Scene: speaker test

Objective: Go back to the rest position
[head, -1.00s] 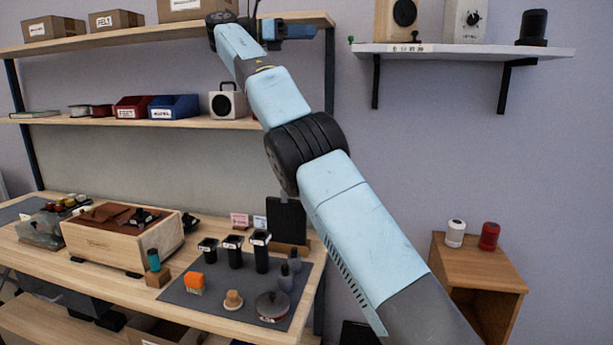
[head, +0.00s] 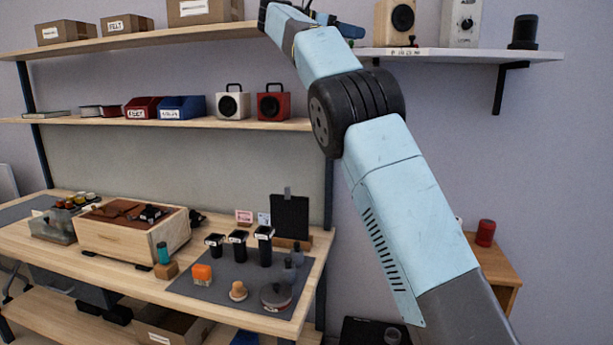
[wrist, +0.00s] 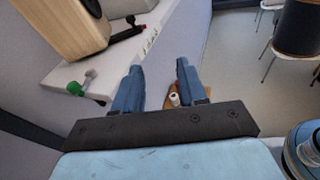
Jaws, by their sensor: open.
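My gripper (wrist: 158,88) shows in the wrist view with its two blue fingers apart and nothing between them. It is beside the white wall shelf (wrist: 60,75), to the right of its edge, high above the floor. In the head view my arm rises from the lower right to the top, and my gripper (head: 335,22) shows only in part near the top edge, by the left end of the wall shelf (head: 460,54).
A wooden speaker (head: 394,22) and a pale speaker (head: 461,22) stand on the wall shelf. White and red speakers (head: 273,102) stand on the rack's middle shelf. The workbench (head: 100,265) holds a wooden box and small parts. A side cabinet (head: 495,258) stands at right.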

